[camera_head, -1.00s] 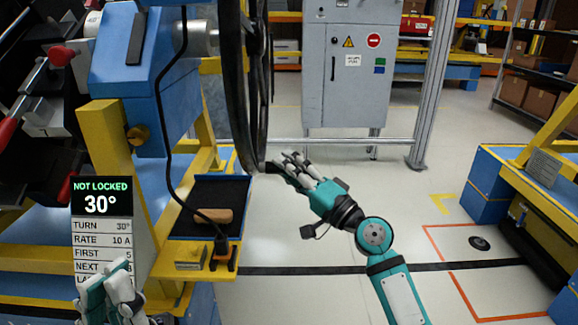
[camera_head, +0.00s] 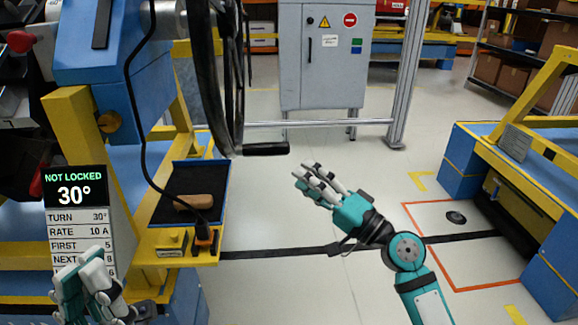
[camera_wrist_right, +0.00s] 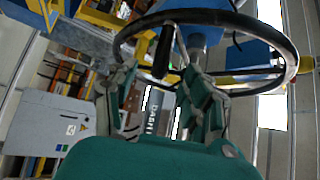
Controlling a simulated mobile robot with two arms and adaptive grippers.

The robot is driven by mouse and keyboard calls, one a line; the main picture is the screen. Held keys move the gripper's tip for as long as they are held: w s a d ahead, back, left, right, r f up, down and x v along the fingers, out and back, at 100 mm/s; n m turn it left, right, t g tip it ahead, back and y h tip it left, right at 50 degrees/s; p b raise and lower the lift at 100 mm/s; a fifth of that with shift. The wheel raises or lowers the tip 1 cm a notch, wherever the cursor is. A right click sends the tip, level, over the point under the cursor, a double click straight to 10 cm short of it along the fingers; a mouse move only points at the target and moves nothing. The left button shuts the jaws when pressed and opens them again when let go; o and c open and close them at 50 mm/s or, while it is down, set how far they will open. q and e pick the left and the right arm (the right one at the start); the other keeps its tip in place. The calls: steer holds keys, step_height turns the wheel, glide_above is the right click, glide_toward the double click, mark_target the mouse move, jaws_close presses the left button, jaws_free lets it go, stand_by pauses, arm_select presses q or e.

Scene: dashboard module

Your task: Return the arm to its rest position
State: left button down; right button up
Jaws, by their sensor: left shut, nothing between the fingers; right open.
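My right gripper (camera_head: 318,183) is open and empty over the floor, in the middle of the head view. It is apart from the black handle (camera_head: 262,149) of the large handwheel (camera_head: 226,80), below and to the right of it. The right wrist view shows its two fingers (camera_wrist_right: 160,100) spread, with the handwheel's rim (camera_wrist_right: 285,75) beyond them. My left gripper (camera_head: 88,290) is shut and empty at the lower left, in front of the display panel (camera_head: 78,195), which reads NOT LOCKED and 30°. It hides the panel's lower lines.
A blue tray (camera_head: 222,172) with a brown-handled tool (camera_head: 194,202) stands on the yellow bench at left. A grey cabinet (camera_head: 325,65) stands behind. A blue and yellow stand (camera_head: 468,165) is at right. Open floor lies around my right gripper.

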steer(key=shift+s+d+f, duration=0.2)
steer(key=shift+s+d, duration=0.2)
